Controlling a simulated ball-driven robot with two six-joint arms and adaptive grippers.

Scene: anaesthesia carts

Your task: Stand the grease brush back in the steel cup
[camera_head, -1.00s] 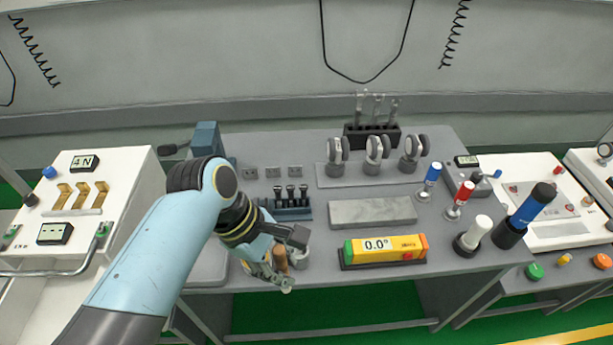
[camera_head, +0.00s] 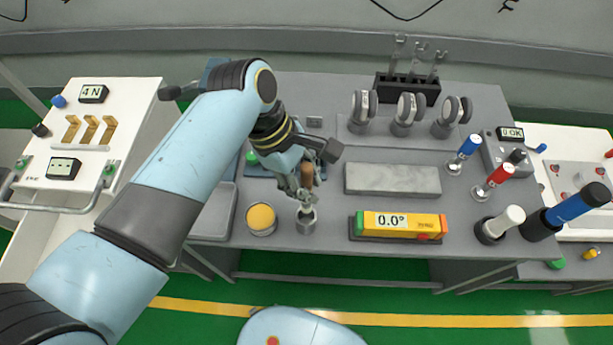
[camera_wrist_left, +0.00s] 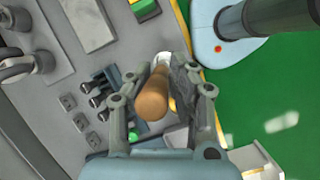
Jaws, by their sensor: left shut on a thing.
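The grease brush has a brown wooden handle (camera_head: 307,173) and is held upright in my left gripper (camera_head: 304,184). The gripper is shut on the handle, which also shows between the fingers in the left wrist view (camera_wrist_left: 152,96). The small steel cup (camera_head: 306,224) stands near the table's front edge, directly below the gripper. The brush's lower end is at the cup's mouth; I cannot tell whether it is inside or just above the rim. In the left wrist view the handle and fingers hide most of the cup. My right gripper is not in view.
A pot of yellow grease (camera_head: 261,217) stands close left of the cup. A yellow level (camera_head: 399,224) lies to the right, with a grey block (camera_head: 392,180) behind it. A switch rack (camera_wrist_left: 101,91) is near the fingers. Some bare table lies between cup and level.

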